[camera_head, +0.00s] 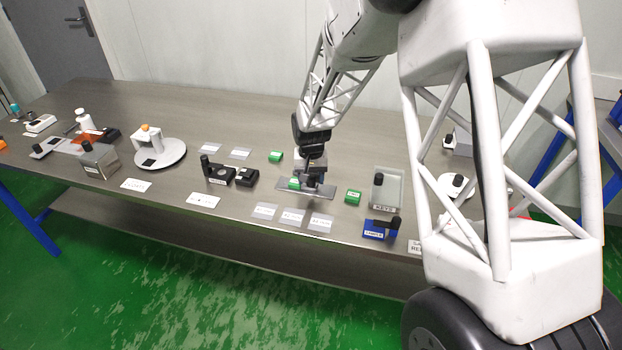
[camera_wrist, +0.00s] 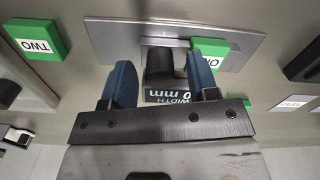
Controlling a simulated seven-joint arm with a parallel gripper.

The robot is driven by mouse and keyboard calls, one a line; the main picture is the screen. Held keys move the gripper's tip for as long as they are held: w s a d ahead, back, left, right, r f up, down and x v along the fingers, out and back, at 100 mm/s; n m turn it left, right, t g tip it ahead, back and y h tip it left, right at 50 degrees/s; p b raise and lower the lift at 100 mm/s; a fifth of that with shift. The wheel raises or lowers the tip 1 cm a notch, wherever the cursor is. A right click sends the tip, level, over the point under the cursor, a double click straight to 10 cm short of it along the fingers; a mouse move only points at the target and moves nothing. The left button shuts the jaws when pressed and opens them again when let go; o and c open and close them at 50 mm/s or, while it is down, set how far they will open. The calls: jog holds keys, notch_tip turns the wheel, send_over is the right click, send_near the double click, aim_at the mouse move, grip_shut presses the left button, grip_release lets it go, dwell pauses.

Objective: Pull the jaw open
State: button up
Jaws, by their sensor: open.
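A grey plate (camera_head: 325,192) with a slot, which looks like the jaw fixture, lies on the bench under my gripper (camera_head: 314,178). It spans the upper middle of the wrist view (camera_wrist: 115,36). A black knob (camera_wrist: 159,62) rises from it, with a dark block (camera_wrist: 167,96) marked WIDTH and mm next to it. A green block (camera_wrist: 213,55) with a partly hidden white label sits at the plate's slot. My gripper (camera_wrist: 162,70) is open, its blue fingers on either side of the knob. I cannot tell whether they touch it.
A green block marked TWO (camera_wrist: 38,40) stands close by, with another green block (camera_head: 275,156) behind. A grey box with a knob (camera_head: 386,188) and a blue block (camera_head: 376,229) stand to the right. Black fixtures (camera_head: 217,173) are left. White label plates (camera_head: 292,216) lie in front.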

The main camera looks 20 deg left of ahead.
aim_at(323, 190)
jog(key=shift+f, duration=0.35)
grip_shut()
jog(key=shift+d, duration=2)
grip_release()
jog(key=shift+r, duration=0.1)
notch_tip(323, 190, up, 8)
